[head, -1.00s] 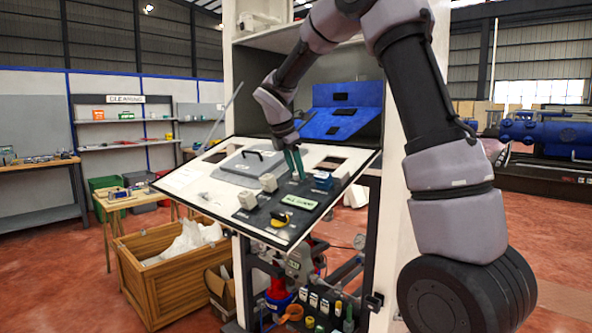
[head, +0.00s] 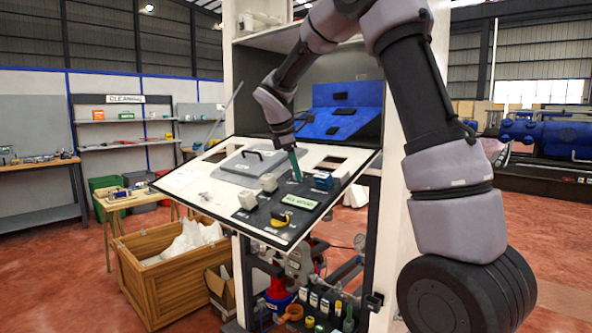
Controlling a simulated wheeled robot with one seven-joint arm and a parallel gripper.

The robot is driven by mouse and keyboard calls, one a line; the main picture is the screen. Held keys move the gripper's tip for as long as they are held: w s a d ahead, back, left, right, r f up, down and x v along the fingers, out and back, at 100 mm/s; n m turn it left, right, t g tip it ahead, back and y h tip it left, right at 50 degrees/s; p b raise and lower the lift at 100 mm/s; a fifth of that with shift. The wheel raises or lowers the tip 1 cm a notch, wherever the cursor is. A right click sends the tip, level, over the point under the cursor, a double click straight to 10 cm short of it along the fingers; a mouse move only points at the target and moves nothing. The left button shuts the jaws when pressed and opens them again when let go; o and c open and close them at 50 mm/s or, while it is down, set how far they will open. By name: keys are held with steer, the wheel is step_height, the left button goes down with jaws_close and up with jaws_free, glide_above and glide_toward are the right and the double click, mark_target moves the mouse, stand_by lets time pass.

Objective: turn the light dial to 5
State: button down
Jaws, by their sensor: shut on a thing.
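My gripper (head: 297,178) reaches down to the dark control plate (head: 262,220) on the sloped white panel. Its green fingers now show edge-on, one covering the other. It is shut on a small knob at the plate's upper part, which I take to be the light dial; the fingers hide it, and its scale and pointer cannot be read. A yellow and black knob (head: 280,219) sits lower on the same plate, apart from my gripper. A green label (head: 299,202) lies between them, its text too small to read.
A grey lid with a black handle (head: 251,154) is to the left. A blue panel (head: 346,108) rises behind. A wooden crate (head: 168,284) stands on the floor at left.

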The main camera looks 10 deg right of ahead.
steer(key=m, duration=0.5)
steer(key=shift+m, duration=0.3)
steer(key=m, duration=0.5)
steer(key=shift+m, duration=0.3)
steer(key=m, duration=1)
steer(key=shift+a+m, duration=0.1)
steer(key=shift+m, duration=0.3)
steer(key=m, duration=1)
steer(key=shift+m, duration=0.4)
steer(key=m, duration=0.5)
steer(key=shift+y, duration=0.3)
steer(key=shift+w+m, duration=0.1)
steer(key=shift+m, duration=2.4)
